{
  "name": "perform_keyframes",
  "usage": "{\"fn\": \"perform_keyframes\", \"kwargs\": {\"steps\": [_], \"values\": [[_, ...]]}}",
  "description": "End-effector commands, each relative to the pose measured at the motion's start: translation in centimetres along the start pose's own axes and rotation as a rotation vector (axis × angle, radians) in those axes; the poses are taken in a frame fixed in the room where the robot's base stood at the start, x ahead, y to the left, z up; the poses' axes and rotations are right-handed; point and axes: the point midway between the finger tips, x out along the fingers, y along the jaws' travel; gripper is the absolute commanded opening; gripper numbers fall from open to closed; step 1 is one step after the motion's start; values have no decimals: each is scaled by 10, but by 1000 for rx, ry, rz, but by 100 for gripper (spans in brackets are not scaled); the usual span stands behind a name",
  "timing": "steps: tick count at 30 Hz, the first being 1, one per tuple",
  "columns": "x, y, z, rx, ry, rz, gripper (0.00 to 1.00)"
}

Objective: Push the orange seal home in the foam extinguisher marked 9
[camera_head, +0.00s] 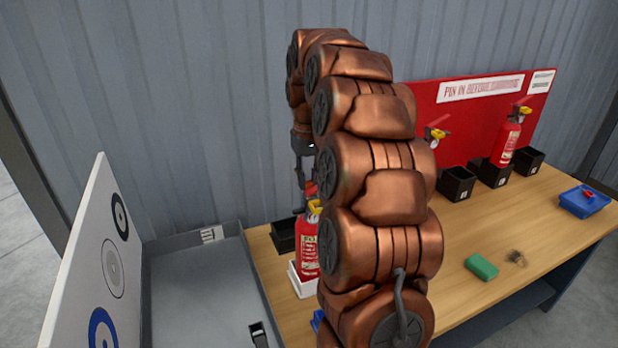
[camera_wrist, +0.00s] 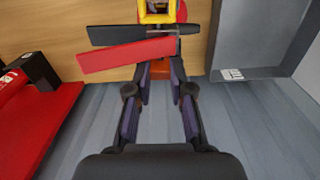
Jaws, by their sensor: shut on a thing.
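A red extinguisher (camera_head: 309,250) with a yellow part at its neck stands upright in a white holder (camera_head: 305,286) at the near left of the bench. Its number is not readable. My gripper (camera_head: 303,185) is just above its top, pointing down. In the wrist view, my gripper (camera_wrist: 161,68) has its fingers shut on the small orange seal (camera_wrist: 160,76), beside the extinguisher's red lever (camera_wrist: 125,55) and black handle (camera_wrist: 115,33). The yellow part (camera_wrist: 158,18) shows beyond them at the top edge. How far in the seal sits is hidden.
A red backboard (camera_head: 480,115) stands behind black holders (camera_head: 457,184) and another extinguisher (camera_head: 509,140); a further one is partly behind my arm. A green block (camera_head: 481,267) and blue tray (camera_head: 584,202) lie on the bench (camera_head: 455,235). A grey tray (camera_head: 200,285) is left.

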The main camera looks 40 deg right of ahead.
Motion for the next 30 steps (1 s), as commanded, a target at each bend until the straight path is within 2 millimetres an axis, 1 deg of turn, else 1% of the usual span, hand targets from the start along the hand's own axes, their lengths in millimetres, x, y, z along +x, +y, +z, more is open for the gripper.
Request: {"fn": "perform_keyframes", "kwargs": {"steps": [25,26,30], "values": [[1,0,0,0,0,0,0],[1,0,0,0,0,0,22],[1,0,0,0,0,0,37]]}}
